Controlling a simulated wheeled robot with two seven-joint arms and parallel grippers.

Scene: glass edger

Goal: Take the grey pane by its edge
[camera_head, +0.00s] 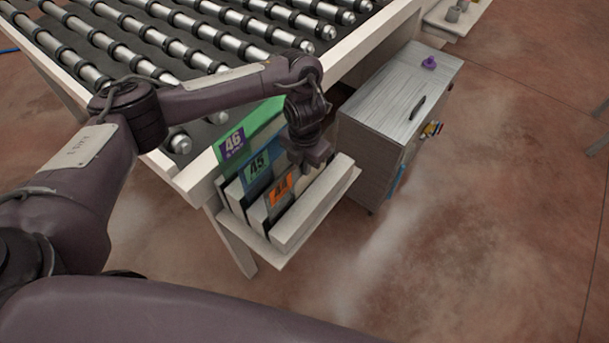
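A slotted rack (318,207) stands beside the roller table and holds upright panes. The pane in the front slot, which looks grey, (284,203) carries an orange label reading 44. Behind it are a bluish pane with a green 45 label (257,167) and a green pane (262,122) with a purple 46 label. My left gripper (310,160) points down over the right end of the rack, close to the grey pane's upper right edge. The wrist hides part of the panes. I cannot tell whether its fingers are apart or touch the pane. My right gripper is out of view.
The roller table (190,50) fills the upper left, its pale frame close behind the rack. A grey cabinet (385,110) with a dark handle and a small purple item (428,63) on top stands right of the rack. The floor (480,220) at the right is clear.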

